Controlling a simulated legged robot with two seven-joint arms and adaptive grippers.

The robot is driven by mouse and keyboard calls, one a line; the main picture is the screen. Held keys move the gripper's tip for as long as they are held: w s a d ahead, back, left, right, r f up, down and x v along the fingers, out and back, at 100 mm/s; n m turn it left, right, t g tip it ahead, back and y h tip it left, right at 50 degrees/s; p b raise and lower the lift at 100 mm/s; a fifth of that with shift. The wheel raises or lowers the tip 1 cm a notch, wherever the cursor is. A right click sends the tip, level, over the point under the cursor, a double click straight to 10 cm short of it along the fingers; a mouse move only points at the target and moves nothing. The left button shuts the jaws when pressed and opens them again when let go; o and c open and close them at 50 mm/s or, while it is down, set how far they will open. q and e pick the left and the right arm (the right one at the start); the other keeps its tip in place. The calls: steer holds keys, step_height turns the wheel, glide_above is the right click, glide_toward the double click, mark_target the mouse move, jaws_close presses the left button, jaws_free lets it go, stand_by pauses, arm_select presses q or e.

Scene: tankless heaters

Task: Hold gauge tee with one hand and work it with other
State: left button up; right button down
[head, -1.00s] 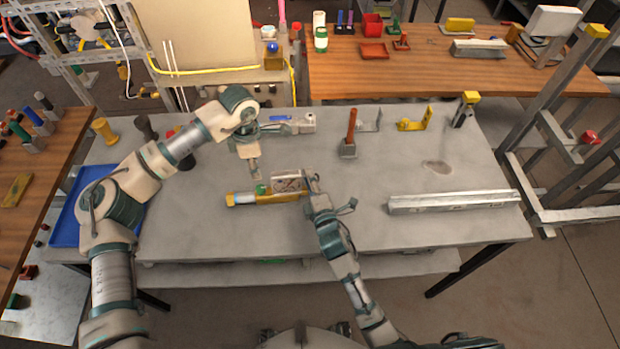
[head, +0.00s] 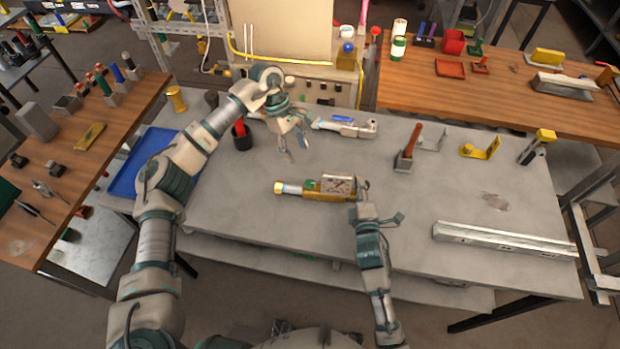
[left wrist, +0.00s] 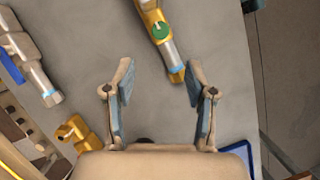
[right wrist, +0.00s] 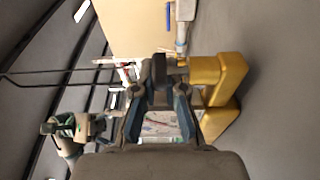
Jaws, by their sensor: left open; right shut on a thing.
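In the right wrist view the pale gauge face (right wrist: 160,124) shows between the fingers. My left gripper (head: 291,152) is open and empty, behind and above the silver end. In the left wrist view the green knob (left wrist: 161,30) lies beyond its fingertips.
The grey table (head: 270,228) is clear around the tee. Behind stand a blue-marked pale fitting (head: 345,126), a hammer-like tool (head: 408,150), a yellow bracket (head: 480,150) and a black cup (head: 241,138). A metal rail (head: 500,240) lies right, a blue tray (head: 140,165) left.

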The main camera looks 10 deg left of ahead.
mark_target(309, 182)
arm_select(q)
steer(key=x, duration=1.2)
steer(key=shift+d+r, duration=0.1)
jaws_close()
